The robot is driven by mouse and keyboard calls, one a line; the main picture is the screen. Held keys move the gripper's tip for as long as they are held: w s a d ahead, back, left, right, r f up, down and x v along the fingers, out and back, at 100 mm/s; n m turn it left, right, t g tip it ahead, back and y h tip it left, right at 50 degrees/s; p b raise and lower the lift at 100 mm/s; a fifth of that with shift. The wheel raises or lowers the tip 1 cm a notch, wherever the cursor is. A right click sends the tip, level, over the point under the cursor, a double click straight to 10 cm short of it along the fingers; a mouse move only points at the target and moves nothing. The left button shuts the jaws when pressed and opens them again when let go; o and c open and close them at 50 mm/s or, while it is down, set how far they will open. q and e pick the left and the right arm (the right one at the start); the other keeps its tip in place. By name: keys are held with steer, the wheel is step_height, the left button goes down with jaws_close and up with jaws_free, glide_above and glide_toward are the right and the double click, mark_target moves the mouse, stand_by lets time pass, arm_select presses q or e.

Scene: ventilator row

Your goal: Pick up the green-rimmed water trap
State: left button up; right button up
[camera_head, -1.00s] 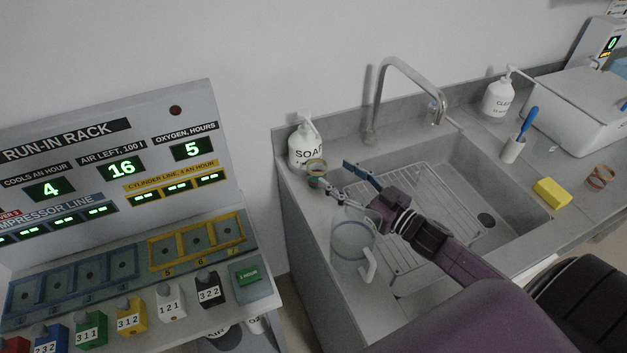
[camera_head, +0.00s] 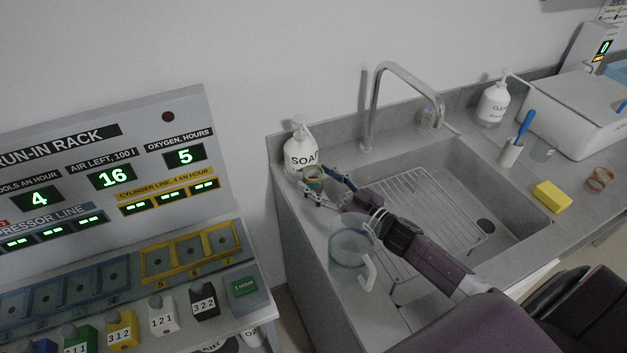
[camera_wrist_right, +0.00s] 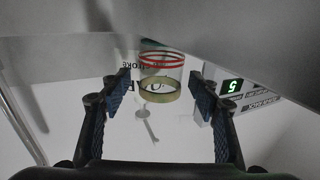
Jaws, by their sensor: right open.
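The green-rimmed water trap (camera_head: 313,178) is a small clear cup standing on the counter's left end, just in front of the soap bottle. In the right wrist view the trap (camera_wrist_right: 161,72) shows red bands and a yellow-green rim. My right gripper (camera_head: 319,182) is open, with its fingertips on either side of the trap. In the wrist view the trap appears centred between the fingers, with gaps on both sides. I cannot tell how deep it sits between them. My left gripper is not in view.
The soap bottle (camera_head: 301,150) stands close behind the trap. A clear jug (camera_head: 349,246) stands under my right wrist. The sink (camera_head: 455,165) and tap (camera_head: 369,110) are to the right. A yellow sponge (camera_head: 552,196) and a reddish-rimmed cup (camera_head: 599,180) are further right.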

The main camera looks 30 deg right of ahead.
steer(key=shift+x, duration=0.95)
steer(key=shift+s, duration=0.1)
steer(key=shift+c, duration=0.9)
steer(key=c, duration=1.1)
steer(key=shift+r, duration=0.1)
